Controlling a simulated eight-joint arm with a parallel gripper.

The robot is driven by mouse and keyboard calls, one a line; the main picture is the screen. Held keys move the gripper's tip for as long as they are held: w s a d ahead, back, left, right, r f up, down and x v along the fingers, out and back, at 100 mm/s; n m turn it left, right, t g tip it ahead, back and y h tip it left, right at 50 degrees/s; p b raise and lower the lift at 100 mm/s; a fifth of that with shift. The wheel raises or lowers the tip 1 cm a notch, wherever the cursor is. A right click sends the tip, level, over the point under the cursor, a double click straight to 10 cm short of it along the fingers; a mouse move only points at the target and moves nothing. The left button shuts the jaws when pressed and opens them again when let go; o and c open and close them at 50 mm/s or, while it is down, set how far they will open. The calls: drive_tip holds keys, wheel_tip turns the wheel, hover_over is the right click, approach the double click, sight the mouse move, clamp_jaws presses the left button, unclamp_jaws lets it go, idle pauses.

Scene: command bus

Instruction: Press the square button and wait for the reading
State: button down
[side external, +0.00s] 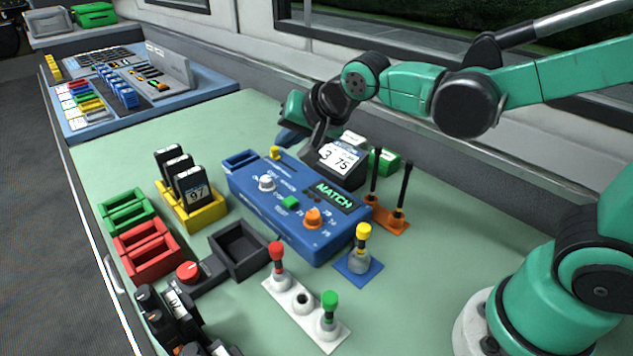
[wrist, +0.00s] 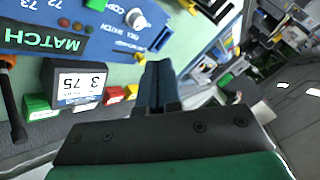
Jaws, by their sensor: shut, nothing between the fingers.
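The blue console (side external: 290,205) stands mid-table, with a small green square-looking button (side external: 290,202) on its top. The console's screen (side external: 334,197) reads MATCH in green. Behind the console, a black display box (side external: 342,159) reads 3 75; it also shows in the wrist view (wrist: 82,88). My gripper (side external: 287,138) is beyond the console's far edge, near the yellow knob (side external: 275,153) and left of the display. In the wrist view its fingers (wrist: 157,82) are shut and empty, apart from the green button.
The console also carries a white knob (side external: 267,183) and an orange knob (side external: 312,217). Orange stand (side external: 389,220) with black rods is right of it. Yellow-topped lever (side external: 361,248), white lever plate (side external: 305,312), dark tray (side external: 238,250) and yellow rack (side external: 190,212) surround it.

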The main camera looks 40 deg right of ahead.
sight(293, 203)
drive_tip(key=shift+f, duration=0.1)
drive_tip(key=shift+f, duration=4.3)
drive_tip(key=shift+f, duration=0.4)
drive_tip(key=shift+f, duration=0.35)
drive_tip(key=shift+r, duration=0.8)
drive_tip(key=shift+r, duration=2.5)
